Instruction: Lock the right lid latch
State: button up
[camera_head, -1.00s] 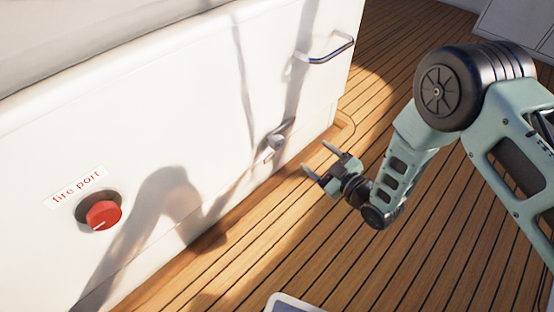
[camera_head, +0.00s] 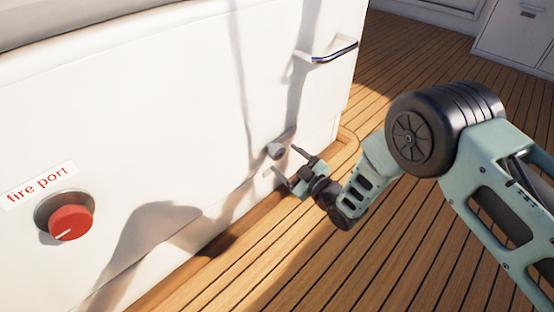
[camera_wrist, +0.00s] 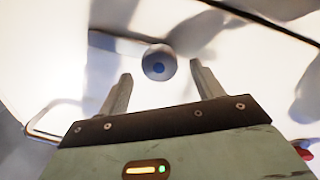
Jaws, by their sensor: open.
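The right lid latch (camera_head: 277,150) is a small grey round knob low on the white hatch wall, below the metal handle. In the wrist view the latch (camera_wrist: 159,62) shows as a round grey knob with a dark blue centre. A pale bar seems to extend from it to the left. My gripper (camera_head: 285,160) is open and empty, close in front of the latch. In the wrist view its two fingers stand to either side of the knob, and I cannot tell whether they reach it. Part of the latch is hard to make out in shadow.
A metal handle (camera_head: 328,52) sticks out of the wall above the latch. A red round knob (camera_head: 71,222) sits at left under a "fire port" label (camera_head: 40,185). The wooden deck (camera_head: 420,270) is open to the right of the wall.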

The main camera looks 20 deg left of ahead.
aim_at(280, 155)
jog(key=b+x, duration=0.1)
jog(key=x, duration=0.3)
jog(key=shift+f+b, duration=0.15)
jog(key=shift+b, duration=0.25)
jog(key=shift+w+a, duration=0.25)
jog(key=shift+a, duration=0.15)
jog(key=c, duration=1)
